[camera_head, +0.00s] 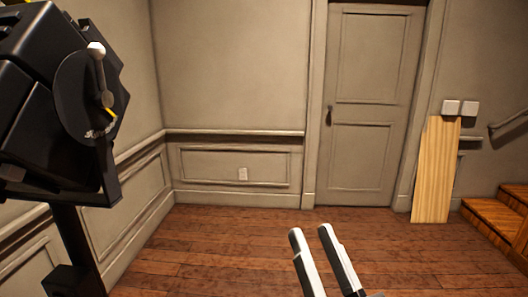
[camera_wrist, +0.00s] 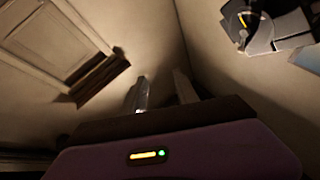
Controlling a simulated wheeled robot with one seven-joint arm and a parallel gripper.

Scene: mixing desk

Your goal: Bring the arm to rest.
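My gripper (camera_head: 310,231) shows at the bottom middle of the head view, its two pale-and-dark fingers pointing up and away. The fingers stand apart with a gap between them, and nothing is held. In the wrist view my gripper (camera_wrist: 160,82) also shows two separate fingers with only wall beyond them. The rest of the arm is below the head view's edge.
A black boxy device (camera_head: 45,100) on a dark stand is close at the left. A closed door (camera_head: 365,105), a leaning wooden board (camera_head: 436,170) and wooden stairs (camera_head: 497,215) are at the back and right. The wooden floor (camera_head: 215,240) between is clear.

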